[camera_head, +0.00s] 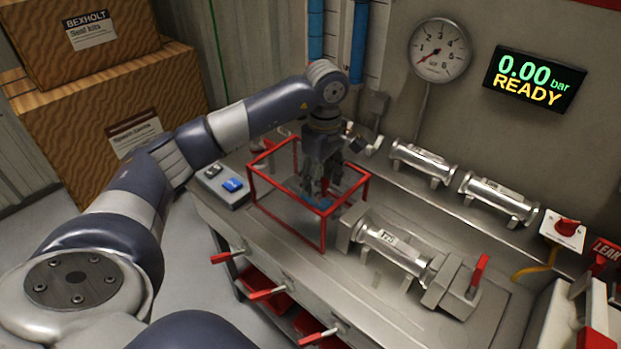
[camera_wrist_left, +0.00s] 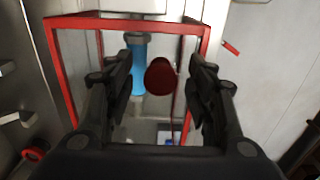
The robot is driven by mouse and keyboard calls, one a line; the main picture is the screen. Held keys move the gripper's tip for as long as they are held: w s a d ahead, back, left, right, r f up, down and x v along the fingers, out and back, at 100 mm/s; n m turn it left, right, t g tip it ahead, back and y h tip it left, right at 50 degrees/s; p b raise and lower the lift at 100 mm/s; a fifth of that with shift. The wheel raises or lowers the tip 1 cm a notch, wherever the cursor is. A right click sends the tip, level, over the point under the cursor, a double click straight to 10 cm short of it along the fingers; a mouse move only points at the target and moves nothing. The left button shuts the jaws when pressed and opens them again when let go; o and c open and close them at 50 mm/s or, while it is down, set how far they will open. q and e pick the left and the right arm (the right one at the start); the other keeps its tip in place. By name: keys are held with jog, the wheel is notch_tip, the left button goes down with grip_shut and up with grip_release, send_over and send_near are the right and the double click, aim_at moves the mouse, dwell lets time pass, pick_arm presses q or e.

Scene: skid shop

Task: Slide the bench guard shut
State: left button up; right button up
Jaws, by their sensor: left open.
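The bench guard (camera_head: 325,229) is a red-framed box with clear sides on the left part of the steel bench. Its red frame also shows in the wrist view (camera_wrist_left: 120,24). My left gripper (camera_head: 318,197) points down at the guard, with its fingers within the frame's outline in the head view. In the wrist view its two fingers (camera_wrist_left: 163,95) are apart with nothing held between them. A dark red round knob (camera_wrist_left: 160,76) and a blue cylinder (camera_wrist_left: 138,60) show beyond the fingers. I cannot tell whether the fingers touch the frame. My right gripper is not in view.
A clamped metal cylinder (camera_head: 390,245) lies on the bench right of the guard. Two more cylinders (camera_head: 422,162) lie on the rear ledge. A control box with a blue button (camera_head: 232,185) is left of the guard. The wall display (camera_head: 533,79) reads 0.00 bar READY. Cardboard boxes (camera_head: 110,100) stand left.

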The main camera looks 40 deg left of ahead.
aim_at(337, 204)
pick_arm(q)
jog(key=c, duration=0.9)
jog(key=shift+d, duration=0.1)
jog(key=shift+s+d, duration=0.2)
jog(key=shift+d, duration=1.5)
jog(key=shift+d, duration=0.45)
jog(key=shift+s+d, duration=0.1)
jog(key=shift+d, duration=1.2)
